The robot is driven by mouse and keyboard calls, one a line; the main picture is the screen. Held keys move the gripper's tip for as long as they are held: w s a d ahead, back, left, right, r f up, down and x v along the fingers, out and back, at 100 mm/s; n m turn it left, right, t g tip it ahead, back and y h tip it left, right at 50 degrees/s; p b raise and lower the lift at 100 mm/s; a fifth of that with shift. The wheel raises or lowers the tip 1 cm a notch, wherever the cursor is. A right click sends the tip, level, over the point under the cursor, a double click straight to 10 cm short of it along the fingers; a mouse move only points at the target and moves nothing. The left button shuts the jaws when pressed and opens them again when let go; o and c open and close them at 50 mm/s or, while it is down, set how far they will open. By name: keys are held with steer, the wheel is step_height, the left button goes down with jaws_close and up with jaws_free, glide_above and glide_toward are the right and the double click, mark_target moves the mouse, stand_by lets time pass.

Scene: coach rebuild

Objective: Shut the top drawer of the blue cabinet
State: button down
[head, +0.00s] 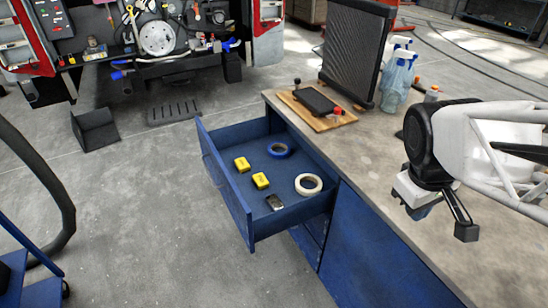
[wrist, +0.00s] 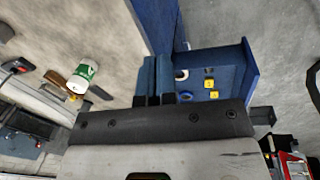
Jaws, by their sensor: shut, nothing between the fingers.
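The top drawer (head: 228,190) of the blue cabinet (head: 362,250) is pulled well out toward the left. It holds a blue tape roll (head: 279,150), a cream tape roll (head: 308,184), two yellow boxes (head: 251,170) and a small dark item (head: 274,202). My gripper (head: 417,212) is above the benchtop's front edge, right of the drawer and apart from it. Its blue fingers (wrist: 156,78) are shut and empty in the wrist view, where the open drawer (wrist: 250,68) lies to their right.
The benchtop (head: 375,165) carries a wooden board (head: 293,100) with a dark flat object, a radiator (head: 353,55) and spray bottles (head: 397,80). A white-and-green container (wrist: 84,73) shows in the wrist view. The floor (head: 150,230) left of the drawer is clear.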

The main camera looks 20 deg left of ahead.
steer(key=w+a+f+n+h, duration=0.1)
steer(key=w+a+f+n, duration=0.15)
steer(key=a+n, duration=0.25)
steer(key=w+a+f+n+h, duration=0.1)
steer(key=w+a+f+n, duration=0.1)
steer(key=w+a+n, duration=0.3)
steer(key=n+t+h, duration=0.3)
steer(key=n, duration=1.6)
glide_above(244, 230)
steer(key=s+d, duration=0.2)
steer(key=s, duration=0.1)
step_height(244, 230, down, 16)
steer(key=s+a+f+n+t, duration=0.2)
steer(key=s+a+f+n, duration=0.4)
steer(key=a, duration=0.6)
step_height(244, 230, down, 4)
steer(key=n, duration=0.2)
steer(key=shift+s+a+n, duration=0.15)
steer(key=shift+s+n, duration=0.05)
steer(key=shift+n, duration=0.1)
steer(key=x, duration=0.4)
steer(key=d+r+x, duration=0.1)
steer(key=x, duration=0.2)
steer(key=w+x, duration=0.1)
steer(key=x, duration=0.3)
steer(key=shift+w+d+r, duration=0.15)
steer(key=shift+w+d, duration=0.1)
steer(key=shift+d, duration=0.05)
steer(key=shift+w+d, duration=0.55)
